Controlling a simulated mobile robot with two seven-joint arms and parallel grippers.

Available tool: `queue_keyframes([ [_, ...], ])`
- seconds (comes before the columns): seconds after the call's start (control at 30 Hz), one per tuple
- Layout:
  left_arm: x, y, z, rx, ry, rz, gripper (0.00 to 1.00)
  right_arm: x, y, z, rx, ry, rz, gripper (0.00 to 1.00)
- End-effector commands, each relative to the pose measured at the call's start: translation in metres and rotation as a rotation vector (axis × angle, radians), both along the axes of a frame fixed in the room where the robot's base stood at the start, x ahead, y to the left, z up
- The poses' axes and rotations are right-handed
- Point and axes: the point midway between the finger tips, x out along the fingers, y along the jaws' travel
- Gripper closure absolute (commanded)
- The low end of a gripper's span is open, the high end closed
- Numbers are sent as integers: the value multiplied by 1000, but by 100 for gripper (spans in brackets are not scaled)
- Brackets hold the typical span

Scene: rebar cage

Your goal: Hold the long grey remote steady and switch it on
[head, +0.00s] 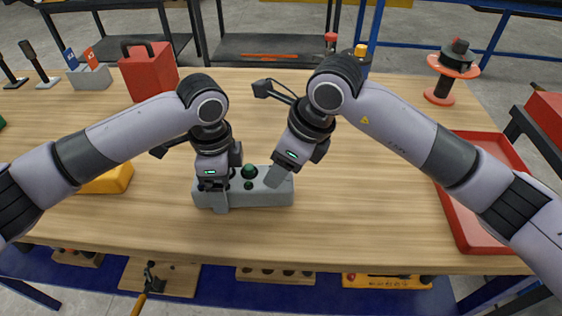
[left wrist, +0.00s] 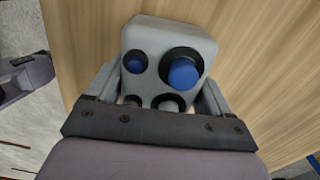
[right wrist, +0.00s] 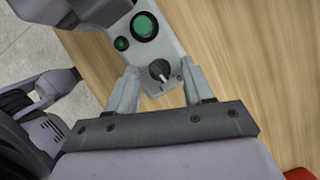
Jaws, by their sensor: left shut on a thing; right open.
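The long grey remote (head: 265,197) lies flat on the wooden table in the head view, running left to right. My left gripper (head: 213,192) is shut on its left part, fingers on both sides. The left wrist view shows a large blue button (left wrist: 184,73) and a small blue one (left wrist: 135,62). Green buttons (head: 249,172) sit mid-body. The right wrist view shows a dark rotary switch (right wrist: 160,70) with a light pointer at the other end. My right gripper (right wrist: 162,72) is open, its fingers either side of that end; contact is unclear.
A red toolbox (head: 148,72) and a grey holder (head: 90,77) stand at the back left. A yellow object (head: 108,180) lies left of the remote, partly behind my left arm. A red tray (head: 464,230) is at the right. The table between remote and tray is clear.

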Motion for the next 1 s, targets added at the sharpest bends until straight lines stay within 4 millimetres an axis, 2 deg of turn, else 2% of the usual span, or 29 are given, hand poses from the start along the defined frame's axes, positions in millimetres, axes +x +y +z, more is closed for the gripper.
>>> queue_keyframes([
  [0.07, 0, 0, 1, -1, -1, 0, 67, 0, 0, 0, 0, 0, 0, 52],
  [0.2, 0, 0, 1, -1, -1, 0, 67, 0, 0, 0, 0, 1, 0, 97],
  [0.23, 0, 0, 1, -1, -1, 0, 67, 0, 0, 0, 0, 1, 0, 100],
  [0.57, 0, 0, 1, -1, -2, 0, 67, -1, 0, 1, -2, -1, -35, 100],
  [1.0, 0, 0, 1, 0, -2, 0, 67, -3, 2, 1, -3, -2, -329, 100],
])
